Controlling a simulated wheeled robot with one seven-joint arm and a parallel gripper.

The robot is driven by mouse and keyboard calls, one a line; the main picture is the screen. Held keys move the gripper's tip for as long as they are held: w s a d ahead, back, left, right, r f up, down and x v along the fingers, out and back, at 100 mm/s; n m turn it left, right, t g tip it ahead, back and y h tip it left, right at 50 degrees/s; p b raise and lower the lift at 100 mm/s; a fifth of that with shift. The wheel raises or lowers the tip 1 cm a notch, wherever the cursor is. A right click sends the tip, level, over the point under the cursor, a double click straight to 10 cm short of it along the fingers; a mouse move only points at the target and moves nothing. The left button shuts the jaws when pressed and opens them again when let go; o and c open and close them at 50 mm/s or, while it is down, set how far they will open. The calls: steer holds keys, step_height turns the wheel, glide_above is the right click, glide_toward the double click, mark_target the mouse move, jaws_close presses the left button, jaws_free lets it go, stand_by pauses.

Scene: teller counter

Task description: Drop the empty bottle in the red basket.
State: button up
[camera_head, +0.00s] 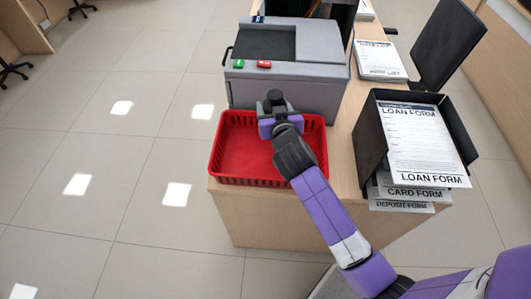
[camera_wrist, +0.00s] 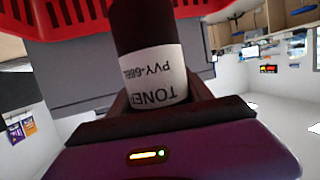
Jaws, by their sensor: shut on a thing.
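The bottle is dark with a white label reading "TONER", and it shows large in the wrist view (camera_wrist: 152,75). My gripper (camera_wrist: 160,108) is shut on it. In the head view my gripper (camera_head: 279,115) is over the back right part of the red basket (camera_head: 232,165), and only a small dark end of the bottle (camera_head: 275,97) shows. The basket's visible floor is bare. Part of the red basket also shows along the top of the wrist view (camera_wrist: 75,15). I cannot tell how high the bottle is above the basket floor.
The basket sits at the counter's (camera_head: 262,215) front left. A grey machine (camera_head: 285,90) with green and red buttons stands directly behind it. A black form holder (camera_head: 370,140) with loan forms (camera_head: 418,140) stands to the right. A paper stack (camera_head: 380,60) lies further back.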

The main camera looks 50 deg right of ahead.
steer(key=shift+f+b, duration=1.25)
steer(key=shift+f, duration=0.7)
steer(key=o, duration=1.7)
steer(key=shift+o, duration=0.5)
steer(key=b+v, duration=0.1)
steer(key=v, duration=0.6)
steer(key=shift+s+a, duration=0.25)
steer(key=shift+s, duration=0.1)
steer(key=shift+r, duration=0.1)
